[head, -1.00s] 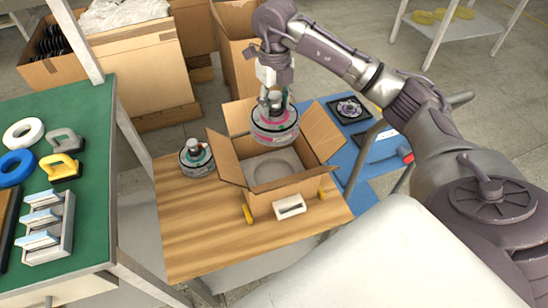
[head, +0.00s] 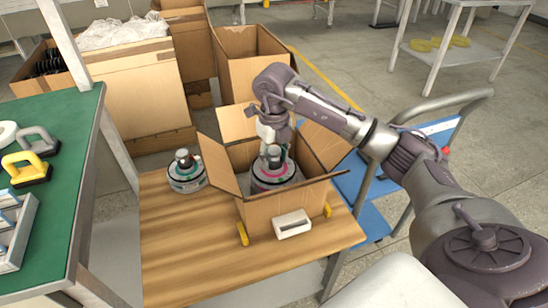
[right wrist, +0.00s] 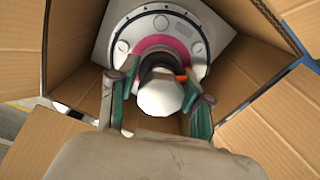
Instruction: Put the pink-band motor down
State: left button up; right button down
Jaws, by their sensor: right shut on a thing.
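The pink-band motor (head: 273,176) is inside the open cardboard box (head: 270,212) on the wooden table. In the right wrist view the motor (right wrist: 196,40) shows its pink ring and round flange, with box walls around it. My right gripper (head: 274,153) reaches down into the box and is shut on the motor's upright shaft; its fingers (right wrist: 160,100) stand on both sides of the white shaft end. The motor's underside is hidden, so I cannot tell whether it touches the box floor. My left gripper is not in view.
A second motor with a teal band (head: 186,172) stands on the wooden table (head: 190,240) left of the box. The box flaps (head: 219,166) stand open. A white block (head: 292,224) lies in front of the box. A green table (head: 70,160) is at the left.

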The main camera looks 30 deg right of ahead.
aim_at(274, 172)
jog(key=shift+f+b, duration=0.35)
jog(key=shift+f, duration=2.3)
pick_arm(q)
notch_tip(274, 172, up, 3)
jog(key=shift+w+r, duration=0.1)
pick_arm(e)
jog(key=c, duration=0.5)
grip_release()
jog(key=shift+f, duration=0.1)
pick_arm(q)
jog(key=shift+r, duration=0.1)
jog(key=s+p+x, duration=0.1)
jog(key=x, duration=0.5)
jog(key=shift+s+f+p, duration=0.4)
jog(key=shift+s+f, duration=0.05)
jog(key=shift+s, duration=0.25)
pick_arm(e)
notch_tip(274, 172, up, 12)
jog(key=shift+r, duration=0.1)
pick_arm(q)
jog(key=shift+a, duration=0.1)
